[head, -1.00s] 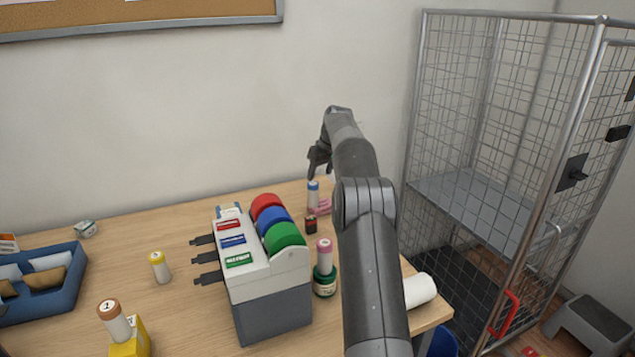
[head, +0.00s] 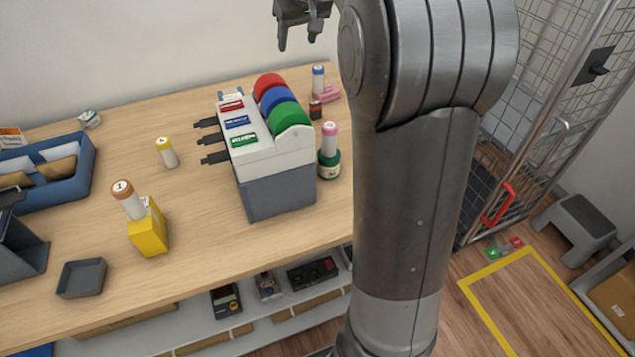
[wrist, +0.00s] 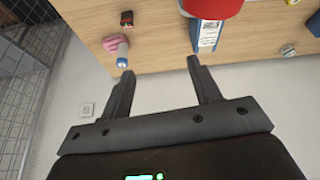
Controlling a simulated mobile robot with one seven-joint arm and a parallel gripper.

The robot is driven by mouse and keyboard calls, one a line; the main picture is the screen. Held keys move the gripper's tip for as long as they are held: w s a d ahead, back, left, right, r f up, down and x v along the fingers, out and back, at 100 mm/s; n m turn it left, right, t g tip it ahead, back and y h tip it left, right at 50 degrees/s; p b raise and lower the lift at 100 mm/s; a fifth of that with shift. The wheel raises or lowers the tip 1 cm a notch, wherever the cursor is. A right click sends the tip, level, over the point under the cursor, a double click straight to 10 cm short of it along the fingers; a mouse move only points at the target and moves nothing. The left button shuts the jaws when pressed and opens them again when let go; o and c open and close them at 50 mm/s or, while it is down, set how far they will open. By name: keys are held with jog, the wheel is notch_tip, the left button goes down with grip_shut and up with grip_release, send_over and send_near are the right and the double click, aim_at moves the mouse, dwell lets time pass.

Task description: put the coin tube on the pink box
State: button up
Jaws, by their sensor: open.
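Several coin tubes stand about: a brown-capped one (head: 126,199) on a yellow box (head: 149,229), a yellow-capped one (head: 167,153) on the counter, and a pink-capped one (head: 329,140) on a round green container (head: 328,165). A blue-capped tube (head: 318,80) stands at the pink box (head: 328,95) near the counter's back right; I cannot tell whether it is on it or beside it. Both also show in the wrist view, the tube (wrist: 122,57) and the pink box (wrist: 111,41). My gripper (head: 298,42) is open and empty, raised near the back wall; its fingers (wrist: 161,68) are apart from everything.
A grey-white dispenser (head: 270,170) with red, blue and green rolls stands mid-counter. A small dark red item (head: 315,110) is near the pink box. A blue tray (head: 85,170) and a dark dish (head: 82,278) are left. A mesh cage (head: 545,80) stands right of the counter.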

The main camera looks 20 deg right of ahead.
jog(key=shift+m, duration=0.3)
jog(key=s+a, duration=0.2)
jog(key=s, duration=0.3)
jog(key=s+a, duration=0.2)
jog(key=s, duration=0.4)
jog(key=s+a, duration=0.2)
jog(key=s, duration=0.4)
jog(key=shift+a, duration=0.25)
jog(key=s+a+f, duration=0.1)
jog(key=s+f, duration=0.4)
jog(key=s, duration=0.4)
jog(key=s+a+f, duration=0.2)
jog(key=s+f, duration=0.3)
jog(key=s, duration=0.4)
jog(key=shift+m+t, duration=0.4)
